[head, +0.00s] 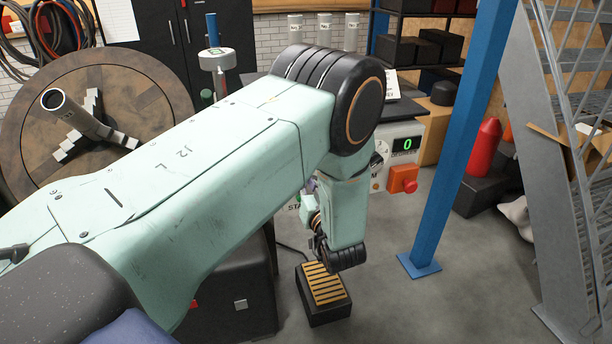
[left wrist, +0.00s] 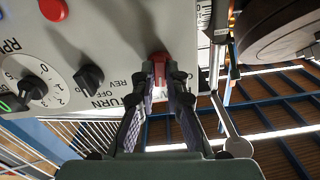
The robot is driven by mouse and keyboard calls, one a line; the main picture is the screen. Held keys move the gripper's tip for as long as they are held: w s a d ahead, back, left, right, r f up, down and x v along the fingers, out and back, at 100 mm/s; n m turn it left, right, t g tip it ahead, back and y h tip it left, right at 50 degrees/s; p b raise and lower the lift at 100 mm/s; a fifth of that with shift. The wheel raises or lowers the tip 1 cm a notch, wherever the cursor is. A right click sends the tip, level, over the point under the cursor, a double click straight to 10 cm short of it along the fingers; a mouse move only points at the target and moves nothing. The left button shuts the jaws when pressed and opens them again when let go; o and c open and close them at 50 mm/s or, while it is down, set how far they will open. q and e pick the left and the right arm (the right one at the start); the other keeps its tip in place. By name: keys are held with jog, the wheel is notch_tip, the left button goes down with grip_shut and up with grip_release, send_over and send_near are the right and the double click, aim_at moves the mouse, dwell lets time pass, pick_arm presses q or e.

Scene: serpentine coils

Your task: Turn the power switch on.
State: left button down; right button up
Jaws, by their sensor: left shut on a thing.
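In the left wrist view a red switch (left wrist: 160,62) sits on the pale control panel (left wrist: 118,30). My left gripper (left wrist: 160,78) has its two fingers at the sides of this switch and is shut on it. The fingers hide part of the switch and the lettering around it, so its position cannot be read. In the head view my left arm reaches in from the left and hides most of the gripper and that part of the panel. My right gripper is in neither view.
The panel also carries a black selector knob (left wrist: 89,78), an RPM dial (left wrist: 27,86) and a red button (left wrist: 53,9). In the head view a green display (head: 408,143) reads 0. A foot pedal (head: 325,285) lies on the floor and a blue post (head: 460,140) stands at right.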

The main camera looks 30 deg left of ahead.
pick_arm(q)
jog(key=shift+w+r+m+p, duration=0.1)
jog(key=shift+m+p, duration=0.4)
jog(key=shift+m, duration=1.3)
jog(key=shift+r+m+p, duration=0.1)
jog(key=shift+m+p, duration=0.35)
jog(key=shift+m, duration=1.35)
jog(key=c, duration=1.4)
grip_release()
jog(key=shift+f, duration=0.1)
jog(key=shift+v, duration=3.75)
